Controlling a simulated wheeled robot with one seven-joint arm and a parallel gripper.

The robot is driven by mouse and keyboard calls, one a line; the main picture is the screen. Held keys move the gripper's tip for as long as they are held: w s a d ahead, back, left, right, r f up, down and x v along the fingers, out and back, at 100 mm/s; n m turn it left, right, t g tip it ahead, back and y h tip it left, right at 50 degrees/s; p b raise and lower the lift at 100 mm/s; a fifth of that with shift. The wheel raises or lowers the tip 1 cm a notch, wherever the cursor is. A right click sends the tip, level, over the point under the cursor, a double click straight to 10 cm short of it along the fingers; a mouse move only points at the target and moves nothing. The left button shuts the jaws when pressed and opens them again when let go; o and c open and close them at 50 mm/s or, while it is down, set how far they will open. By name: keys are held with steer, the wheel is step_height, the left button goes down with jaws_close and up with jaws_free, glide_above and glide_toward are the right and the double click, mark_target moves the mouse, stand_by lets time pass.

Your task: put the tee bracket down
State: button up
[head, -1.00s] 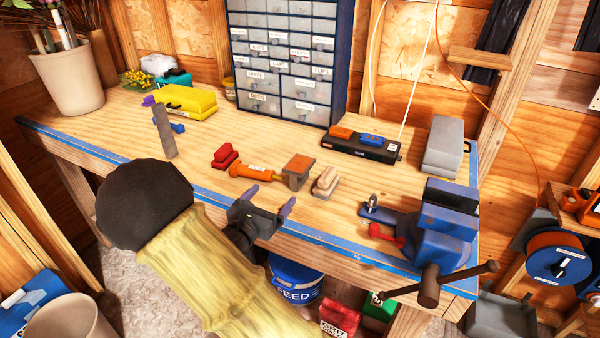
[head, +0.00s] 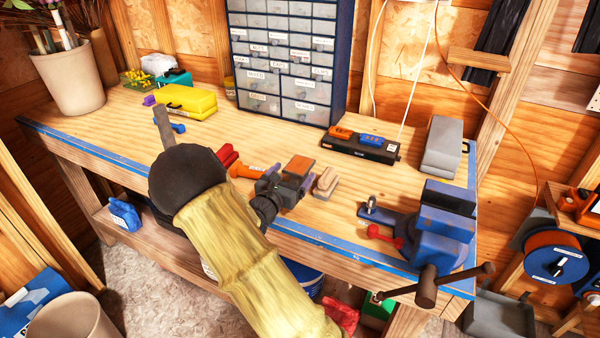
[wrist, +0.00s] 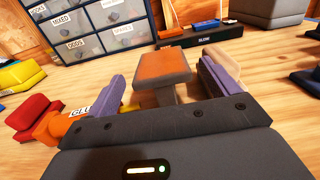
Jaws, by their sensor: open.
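The tee bracket, which I take to be the block with an orange top (head: 299,166) and a narrower grey stem, stands upright on the workbench. In the wrist view the tee bracket (wrist: 163,68) is ahead, between my two purple-grey fingers. My gripper (head: 284,188) is open, just on the near side of the bracket, its fingers apart on either side. In the wrist view my gripper (wrist: 163,84) shows a gap between each finger and the stem. The foot of the stem is hidden behind the gripper body.
A tan sanding-block-like piece (head: 326,182) stands close right of the bracket. An orange glue bottle (head: 243,171) and a red piece (head: 227,156) lie close left. A blue vise (head: 440,225) is at the right front. Bench beyond the bracket is partly clear.

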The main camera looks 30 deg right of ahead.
mark_target(300, 163)
steer(key=shift+p+x, duration=0.7)
steer(key=shift+x, duration=1.95)
steer(key=shift+s+f, duration=0.1)
steer(key=c, duration=1.4)
steer(key=shift+o, duration=0.2)
step_height(300, 163, up, 10)
steer(key=shift+r+b, duration=0.1)
steer(key=shift+b, duration=0.25)
